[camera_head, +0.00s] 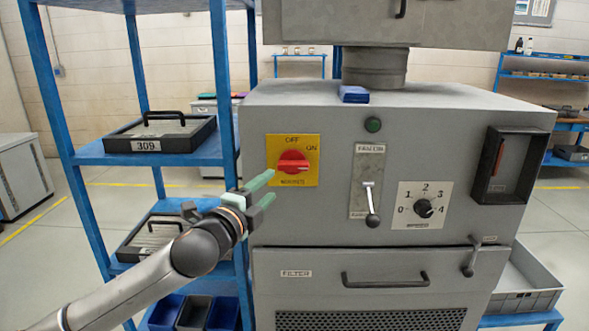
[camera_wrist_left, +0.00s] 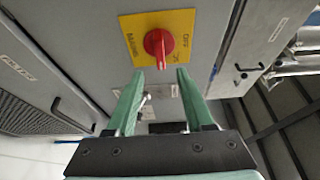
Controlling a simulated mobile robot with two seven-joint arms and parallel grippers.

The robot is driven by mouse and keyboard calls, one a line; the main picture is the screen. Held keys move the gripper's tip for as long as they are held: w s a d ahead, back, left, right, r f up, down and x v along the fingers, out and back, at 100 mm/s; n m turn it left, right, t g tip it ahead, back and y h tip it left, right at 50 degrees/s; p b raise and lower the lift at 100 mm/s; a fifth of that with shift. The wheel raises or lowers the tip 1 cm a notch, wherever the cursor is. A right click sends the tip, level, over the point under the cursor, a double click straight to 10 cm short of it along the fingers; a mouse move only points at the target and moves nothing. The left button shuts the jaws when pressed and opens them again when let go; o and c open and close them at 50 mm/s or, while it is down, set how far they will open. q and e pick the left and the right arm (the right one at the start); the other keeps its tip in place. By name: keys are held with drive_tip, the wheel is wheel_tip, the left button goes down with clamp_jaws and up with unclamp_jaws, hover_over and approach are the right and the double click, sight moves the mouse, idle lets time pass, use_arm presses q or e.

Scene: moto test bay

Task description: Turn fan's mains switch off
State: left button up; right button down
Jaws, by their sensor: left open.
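The mains switch is a red rotary knob (camera_head: 293,162) on a yellow plate (camera_head: 279,145) at the upper left of the grey machine's front (camera_head: 340,235). OFF is printed at the top and ON at the upper right. The knob's grip lies level, along the ON side. My left gripper (camera_head: 268,190) is open and empty, just below and left of the plate. In the left wrist view the red knob (camera_wrist_left: 158,45) sits ahead of the gap between the open green fingertips (camera_wrist_left: 160,76), apart from them. My right gripper is not in view.
A blue shelf rack (camera_head: 225,90) with black cases, one marked 309 (camera_head: 160,135), stands close on the left. A drawer handle (camera_head: 386,280) sits below.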

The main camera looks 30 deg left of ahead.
sight(290, 169)
use_arm(q)
drive_tip(key=w+p, duration=0.1)
drive_tip(key=w, duration=0.2)
drive_tip(key=w+a, duration=0.1)
drive_tip(key=w, duration=0.3)
drive_tip(key=w+p, duration=0.1)
drive_tip(key=w, duration=0.3)
drive_tip(key=shift+w+a+p, duration=0.15)
drive_tip(key=shift+a+p, duration=0.15)
drive_tip(key=shift+a, duration=0.05)
clamp_jaws()
